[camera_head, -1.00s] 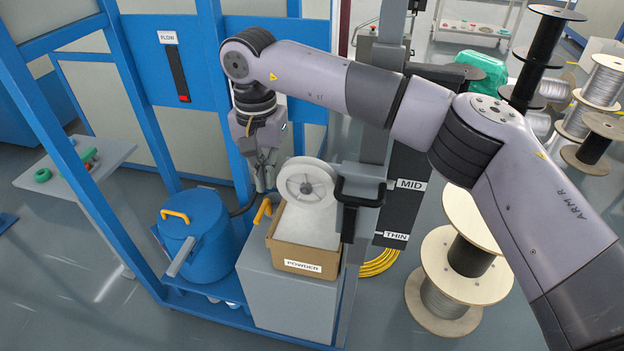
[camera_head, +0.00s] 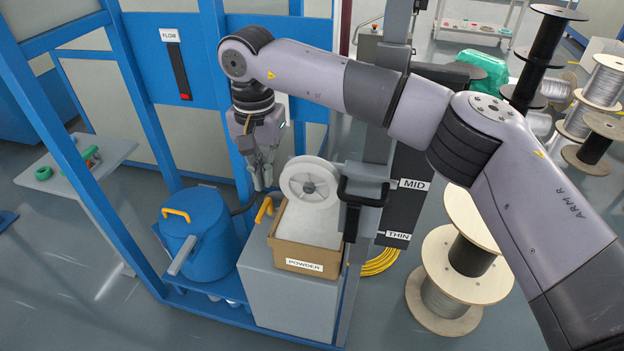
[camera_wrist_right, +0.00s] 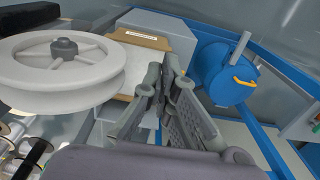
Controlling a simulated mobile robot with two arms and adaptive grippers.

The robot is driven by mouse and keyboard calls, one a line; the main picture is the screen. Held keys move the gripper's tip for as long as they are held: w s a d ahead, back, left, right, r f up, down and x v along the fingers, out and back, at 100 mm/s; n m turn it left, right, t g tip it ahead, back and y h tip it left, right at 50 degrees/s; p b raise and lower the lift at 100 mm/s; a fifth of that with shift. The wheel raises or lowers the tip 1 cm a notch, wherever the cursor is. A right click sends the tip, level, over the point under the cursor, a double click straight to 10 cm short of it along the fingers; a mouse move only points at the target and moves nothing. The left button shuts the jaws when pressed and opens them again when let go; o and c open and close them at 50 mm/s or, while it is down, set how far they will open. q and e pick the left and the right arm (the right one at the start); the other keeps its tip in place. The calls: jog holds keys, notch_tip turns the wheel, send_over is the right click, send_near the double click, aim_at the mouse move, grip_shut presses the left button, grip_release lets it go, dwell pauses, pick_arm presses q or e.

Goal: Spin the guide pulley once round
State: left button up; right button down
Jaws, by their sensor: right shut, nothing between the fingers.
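The guide pulley (camera_head: 309,180) is a white spoked wheel with a grey hub, mounted on a grey bracket on the upright post. It stands above the powder box (camera_head: 305,264). In the right wrist view the pulley (camera_wrist_right: 60,85) fills the left side, with its dark hub bolt showing. My right gripper (camera_head: 263,184) points down just left of the pulley, apart from its rim. In the right wrist view the gripper (camera_wrist_right: 165,75) has its fingers together and holds nothing. My left gripper is not in view.
A blue lidded canister (camera_head: 195,235) with a yellow handle stands left of the box. A black handle (camera_head: 360,192) sits right of the pulley on the post (camera_head: 372,140). Blue frame bars stand behind my right gripper. Cable spools (camera_head: 465,270) stand at the right.

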jog(key=shift+r, duration=0.1)
notch_tip(320, 180, up, 8)
jog(key=p, duration=0.5)
jog(key=shift+r+p, duration=0.15)
jog(key=shift+p, duration=0.2)
jog(key=d+b, duration=0.1)
jog(key=d, duration=0.1)
jog(key=s+d+b, duration=0.1)
jog(key=d, duration=0.1)
jog(key=shift+s+d, duration=0.2)
jog(key=shift+d, duration=0.1)
jog(key=shift+s+d+b, duration=0.1)
jog(key=shift+d+b, duration=0.2)
jog(key=shift+f, duration=0.2)
